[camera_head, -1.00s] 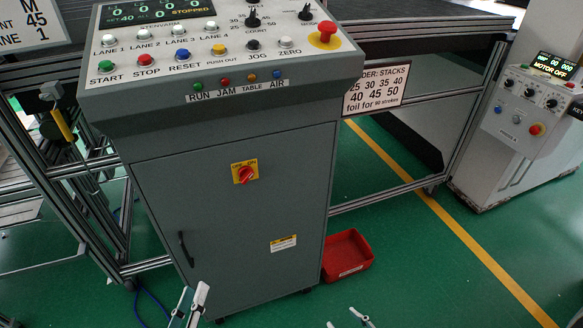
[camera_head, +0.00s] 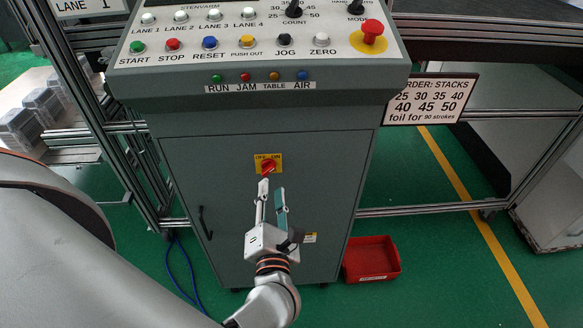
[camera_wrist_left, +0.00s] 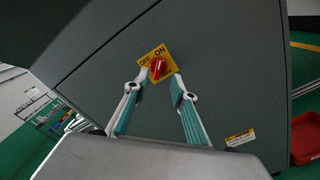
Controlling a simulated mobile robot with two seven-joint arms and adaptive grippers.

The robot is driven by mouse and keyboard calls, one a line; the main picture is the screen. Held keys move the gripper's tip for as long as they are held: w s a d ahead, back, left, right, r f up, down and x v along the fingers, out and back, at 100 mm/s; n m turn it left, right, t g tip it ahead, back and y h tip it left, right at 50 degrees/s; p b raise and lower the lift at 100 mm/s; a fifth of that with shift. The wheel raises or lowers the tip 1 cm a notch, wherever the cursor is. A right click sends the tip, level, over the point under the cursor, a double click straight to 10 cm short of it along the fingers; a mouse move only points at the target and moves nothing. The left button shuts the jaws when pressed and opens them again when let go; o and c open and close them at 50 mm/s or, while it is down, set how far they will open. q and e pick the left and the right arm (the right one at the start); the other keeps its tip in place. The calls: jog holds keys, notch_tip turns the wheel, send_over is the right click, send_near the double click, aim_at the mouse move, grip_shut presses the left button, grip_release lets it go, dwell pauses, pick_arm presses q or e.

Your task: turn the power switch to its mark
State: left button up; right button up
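The power switch (camera_head: 267,167) is a red rotary knob on a yellow plate marked OFF and ON, on the front of the grey cabinet. It also shows in the left wrist view (camera_wrist_left: 158,69), between and beyond my fingertips. My left gripper (camera_head: 271,187) is in front of the cabinet door, just below the switch in the head view. Its two fingers are apart with nothing between them, and a gap to the knob seems to remain. The exact knob angle against the marks is hard to read. My right gripper is not in view.
The control panel (camera_head: 262,75) with buttons and a red emergency stop (camera_head: 372,32) overhangs the door. A door handle (camera_head: 206,222) is at the left. A red bin (camera_head: 372,260) stands on the floor at the right. The space before the door is otherwise clear.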

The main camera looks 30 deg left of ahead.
aim_at(270, 171)
pick_arm(q)
jog(key=p+x, duration=0.1)
jog(key=x, duration=0.6)
jog(key=shift+w+a, duration=0.15)
jog(key=shift+a, duration=0.1)
grip_shut()
